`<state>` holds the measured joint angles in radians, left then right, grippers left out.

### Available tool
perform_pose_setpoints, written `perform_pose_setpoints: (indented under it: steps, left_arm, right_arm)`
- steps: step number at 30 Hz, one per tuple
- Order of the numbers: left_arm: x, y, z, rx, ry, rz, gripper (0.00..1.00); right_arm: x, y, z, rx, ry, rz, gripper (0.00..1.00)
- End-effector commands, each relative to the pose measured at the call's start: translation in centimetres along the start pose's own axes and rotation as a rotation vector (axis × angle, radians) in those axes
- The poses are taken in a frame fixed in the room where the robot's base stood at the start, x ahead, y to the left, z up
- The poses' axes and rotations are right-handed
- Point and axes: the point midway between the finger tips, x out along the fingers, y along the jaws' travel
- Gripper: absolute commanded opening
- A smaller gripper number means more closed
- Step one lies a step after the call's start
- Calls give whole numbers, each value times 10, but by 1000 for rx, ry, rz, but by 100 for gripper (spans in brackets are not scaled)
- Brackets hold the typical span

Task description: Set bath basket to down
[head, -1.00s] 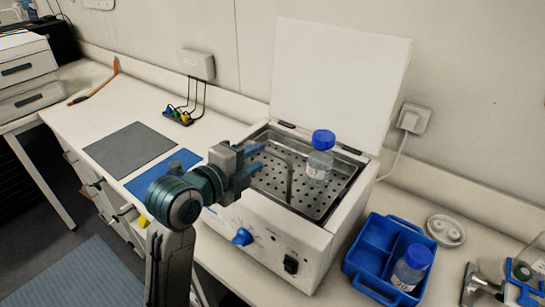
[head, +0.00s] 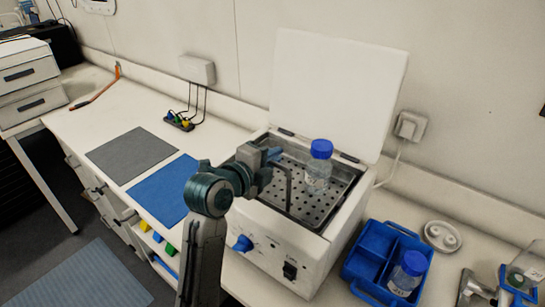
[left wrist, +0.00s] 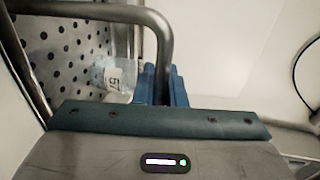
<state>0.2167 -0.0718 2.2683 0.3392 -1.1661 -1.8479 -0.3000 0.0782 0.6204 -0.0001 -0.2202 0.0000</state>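The bath basket (head: 299,204) is a perforated metal tray inside the white water bath (head: 262,226), whose lid stands open. A clear bottle with a blue cap (head: 318,170) stands upright on it. The basket's bent rod handle (head: 289,190) rises at its left side. My left gripper (head: 276,154) is over the bath's left edge at the top of this handle. In the left wrist view, its blue fingers (left wrist: 164,86) lie close on both sides of the handle (left wrist: 163,55) and appear shut on it. The perforated basket floor (left wrist: 70,50) shows behind. My right gripper is not in view.
A blue divided carrier (head: 367,262) with a blue-capped bottle (head: 406,274) stands right of the bath. A white round dish (head: 442,235) is beside it. Grey (head: 130,154) and blue (head: 168,190) mats lie on the bench at left. The upright lid (head: 338,88) bounds the back.

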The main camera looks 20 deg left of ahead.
Motion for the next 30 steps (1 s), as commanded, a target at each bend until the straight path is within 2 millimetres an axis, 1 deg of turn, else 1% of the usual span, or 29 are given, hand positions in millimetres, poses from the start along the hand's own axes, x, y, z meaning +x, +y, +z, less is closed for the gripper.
perform_pose_setpoints:
  steps: [5, 7, 15, 17, 25, 26, 27, 28, 29, 30]
  left_arm:
    - [0, 1, 0, 0, 0, 1, 0]
    - [1, 6, 0, 0, 0, 2, 0]
    - [8, 40, 0, 1, 0, 4, 0]
    - [8, 42, 0, 1, 0, 3, 0]
    - [8, 38, 0, 1, 0, -2, 0]
    - [8, 38, 0, 1, 0, -2, 16]
    - [8, 38, 0, 1, 0, -2, 24]
    - [8, 38, 0, 1, 0, -2, 30]
    - [8, 38, 0, 1, 0, -2, 32]
    - [8, 38, 0, 1, 0, -2, 32]
  right_arm:
    - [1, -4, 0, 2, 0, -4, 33]
    - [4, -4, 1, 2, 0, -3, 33]
    - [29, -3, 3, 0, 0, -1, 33]
    - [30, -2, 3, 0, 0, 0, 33]
    - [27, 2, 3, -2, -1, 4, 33]
    - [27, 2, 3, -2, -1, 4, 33]
    - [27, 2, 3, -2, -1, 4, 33]
    - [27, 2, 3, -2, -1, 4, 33]
    - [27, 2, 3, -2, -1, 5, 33]
    - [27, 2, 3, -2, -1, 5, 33]
